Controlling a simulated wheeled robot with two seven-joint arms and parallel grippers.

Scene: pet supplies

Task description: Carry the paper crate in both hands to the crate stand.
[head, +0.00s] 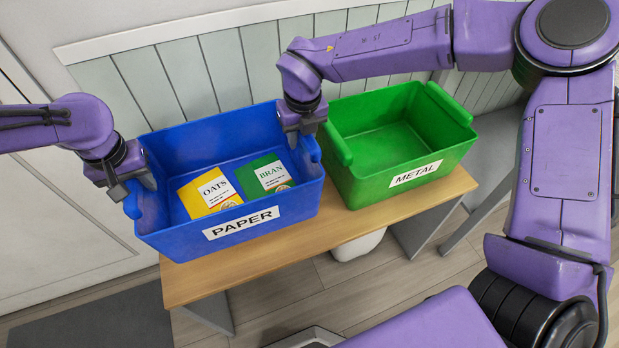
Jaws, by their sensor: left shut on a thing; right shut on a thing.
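The paper crate (280,229) is a blue open bin with a white PAPER label on its front. It is at the left end of a wooden table, and I cannot tell whether its base touches the top. A yellow OATS box (209,193) and a green BRAN box (266,175) lie inside it. My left gripper (145,184) is shut on the crate's left rim. My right gripper (304,138) is shut on its right rim. The fingers partly hide both rims. I cannot identify a crate stand apart from this table.
A green METAL crate (433,160) stands empty on the table (345,224), close to the right of the paper crate. A panelled wall (210,70) is behind. Grey floor mat (95,318) lies at lower left. A white object (358,245) shows under the table.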

